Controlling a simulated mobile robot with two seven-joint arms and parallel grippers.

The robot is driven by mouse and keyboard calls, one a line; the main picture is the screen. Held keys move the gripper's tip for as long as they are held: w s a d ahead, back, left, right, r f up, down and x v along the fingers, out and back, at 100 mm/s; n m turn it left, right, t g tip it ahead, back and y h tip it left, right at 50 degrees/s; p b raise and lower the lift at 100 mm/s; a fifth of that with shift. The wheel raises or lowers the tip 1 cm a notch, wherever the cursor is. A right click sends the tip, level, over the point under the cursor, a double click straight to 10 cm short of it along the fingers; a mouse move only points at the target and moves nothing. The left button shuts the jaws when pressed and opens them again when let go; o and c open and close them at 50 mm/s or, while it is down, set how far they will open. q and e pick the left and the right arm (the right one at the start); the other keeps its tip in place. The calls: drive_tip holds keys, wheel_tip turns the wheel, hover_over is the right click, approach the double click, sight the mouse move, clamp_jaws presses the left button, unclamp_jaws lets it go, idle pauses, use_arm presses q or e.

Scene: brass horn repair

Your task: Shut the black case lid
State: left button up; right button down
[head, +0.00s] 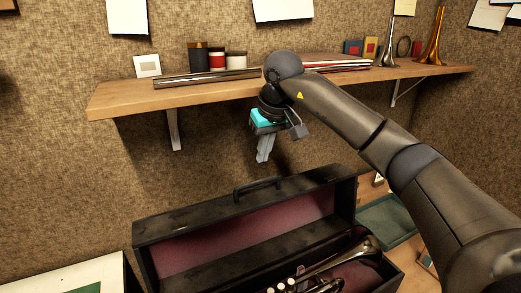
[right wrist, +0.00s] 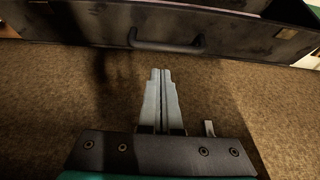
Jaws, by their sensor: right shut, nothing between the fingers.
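The black case (head: 150,262) stands open in the lower middle of the head view. Its raised lid (head: 175,222) has a reddish lining and a black handle (head: 258,185) on its upper edge. A brass instrument (head: 345,255) lies inside. My right gripper (head: 263,158) hangs above and behind the lid, pointing down, with its fingers shut and empty. In the right wrist view the fingers (right wrist: 162,72) are together, apart from the lid handle (right wrist: 166,44) across the top. My left gripper is not in view.
A wooden wall shelf (head: 115,98) above the gripper holds a metal tube (head: 205,78), jars and horn bells. A green tray (head: 385,222) lies right of the case. A white-edged board (head: 75,278) is at lower left.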

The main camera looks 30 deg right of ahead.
hover_over(260, 192)
drive_tip(key=f, duration=0.4)
drive_tip(key=shift+s+f, duration=0.2)
drive_tip(key=shift+f, duration=0.15)
drive_tip(key=shift+p+x, duration=0.35)
drive_tip(key=shift+x, duration=0.45)
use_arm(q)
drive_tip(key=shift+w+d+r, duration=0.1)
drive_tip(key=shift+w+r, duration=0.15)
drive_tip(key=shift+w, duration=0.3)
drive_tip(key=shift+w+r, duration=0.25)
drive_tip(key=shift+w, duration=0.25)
use_arm(e)
drive_tip(key=shift+w+f, duration=0.2)
drive_tip(key=shift+f, duration=0.05)
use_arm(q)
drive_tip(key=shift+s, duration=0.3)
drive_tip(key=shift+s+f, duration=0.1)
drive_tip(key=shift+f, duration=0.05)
use_arm(e)
drive_tip(key=shift+s, duration=0.15)
use_arm(q)
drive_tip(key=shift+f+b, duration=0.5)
drive_tip(key=shift+b, duration=0.05)
use_arm(e)
drive_tip(key=shift+s+r+t, duration=0.25)
drive_tip(key=shift+s+t, duration=0.05)
drive_tip(key=shift+s, duration=0.15)
drive_tip(key=shift+s, duration=0.1)
